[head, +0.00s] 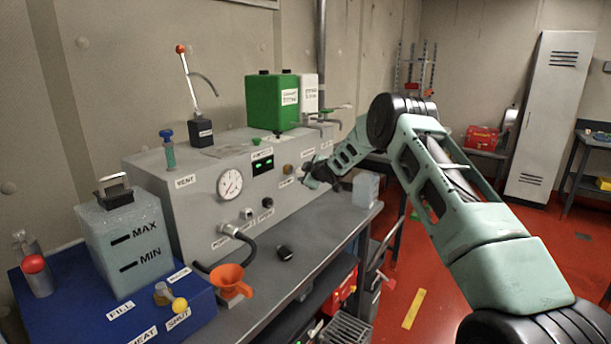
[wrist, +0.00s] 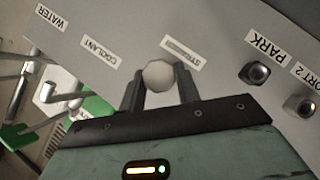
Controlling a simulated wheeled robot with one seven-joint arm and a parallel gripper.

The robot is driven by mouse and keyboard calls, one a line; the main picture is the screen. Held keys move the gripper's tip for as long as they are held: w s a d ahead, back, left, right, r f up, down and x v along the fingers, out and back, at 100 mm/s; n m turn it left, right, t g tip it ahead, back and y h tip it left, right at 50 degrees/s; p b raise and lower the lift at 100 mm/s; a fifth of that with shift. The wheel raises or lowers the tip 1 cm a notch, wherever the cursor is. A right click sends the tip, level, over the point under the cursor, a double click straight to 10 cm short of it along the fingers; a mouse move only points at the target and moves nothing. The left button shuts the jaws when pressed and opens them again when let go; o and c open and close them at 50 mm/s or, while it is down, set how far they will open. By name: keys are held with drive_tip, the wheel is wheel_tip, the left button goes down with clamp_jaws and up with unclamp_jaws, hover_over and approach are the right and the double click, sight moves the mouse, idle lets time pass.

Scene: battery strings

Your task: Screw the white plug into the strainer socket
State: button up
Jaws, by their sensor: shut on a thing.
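In the wrist view, my gripper (wrist: 158,82) is shut on the white plug (wrist: 158,75), a pale faceted piece between the two dark fingers. The plug is in front of the grey panel, just below a tilted label (wrist: 182,52) that seems to read STRAINER. The strainer socket is not visible; the plug and fingers cover that spot. I cannot tell whether the plug touches the socket or how deep it sits. In the head view, my gripper (head: 311,177) is at the right part of the grey machine's front (head: 205,222); the plug cannot be made out there.
The PARK fitting (wrist: 255,73) and the PORT 2 fitting (wrist: 299,105) stick out right of my gripper. Taps (wrist: 62,97) are at the left. In the head view, an orange funnel (head: 231,281), a black hose (head: 244,246) and a pale block (head: 366,189) are on the bench.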

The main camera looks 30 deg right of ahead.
drive_tip(key=shift+w+a, duration=0.25)
drive_tip(key=shift+w, duration=0.45)
drive_tip(key=shift+w+a, duration=0.2)
drive_tip(key=shift+w, duration=0.45)
idle(0.5)
drive_tip(key=shift+r+m+g+y+p, duration=0.15)
drive_tip(key=shift+m+g+y+p, duration=0.25)
drive_tip(key=shift+p, duration=3.7)
drive_tip(key=shift+a+m+p, duration=0.1)
drive_tip(key=shift+m+p, duration=0.2)
drive_tip(key=shift+p, duration=0.85)
drive_tip(key=shift+y+p, duration=0.3)
drive_tip(key=shift+p, duration=0.3)
drive_tip(key=shift+f+b, duration=0.55)
drive_tip(key=shift+b, duration=0.2)
drive_tip(key=shift+a+f+b, duration=0.15)
drive_tip(key=shift+a+b, duration=0.05)
drive_tip(key=shift+b, duration=0.4)
drive_tip(key=shift+m, duration=0.3)
drive_tip(key=shift+d+r+y+b, duration=0.15)
drive_tip(key=shift+r+y+b, duration=0.2)
drive_tip(key=shift+b, duration=0.1)
drive_tip(key=shift+r, duration=0.1)
